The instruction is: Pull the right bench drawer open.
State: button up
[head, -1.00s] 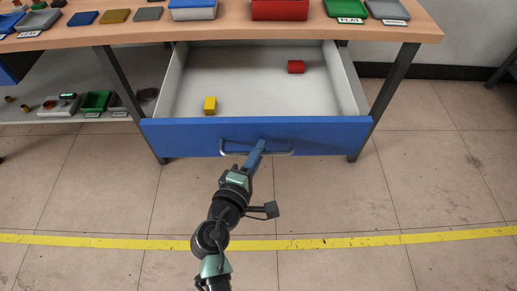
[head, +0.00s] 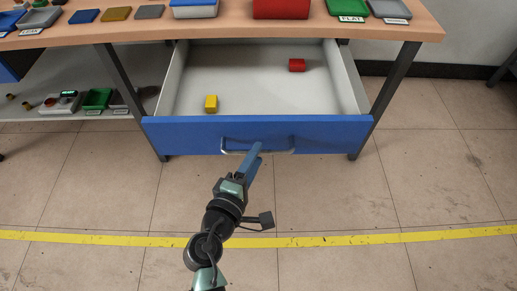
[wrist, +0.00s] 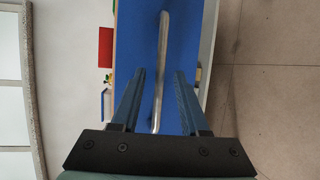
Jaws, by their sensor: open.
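The right bench drawer (head: 190,134) has a blue front and stands pulled out, its pale grey inside open to view. A yellow block (head: 211,104) and a red block (head: 297,65) lie in it. Its metal bar handle (head: 280,151) crosses the middle of the front. My gripper (head: 257,148) is at the handle. In the wrist view, the open fingers (wrist: 170,72) stand on either side of the handle bar (wrist: 162,65), with gaps between the bar and both fingers. Whether the bar lies fully between the fingertips in depth is hard to tell.
The wooden bench top (head: 255,33) above holds several trays and boxes, among them a red box (head: 281,9). A lower shelf (head: 50,116) at left holds small parts and trays. The floor before the drawer is clear, crossed by a yellow line (head: 350,241).

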jog(key=v, duration=1)
jog(key=shift+p, duration=0.4)
jog(key=shift+s+a, duration=0.1)
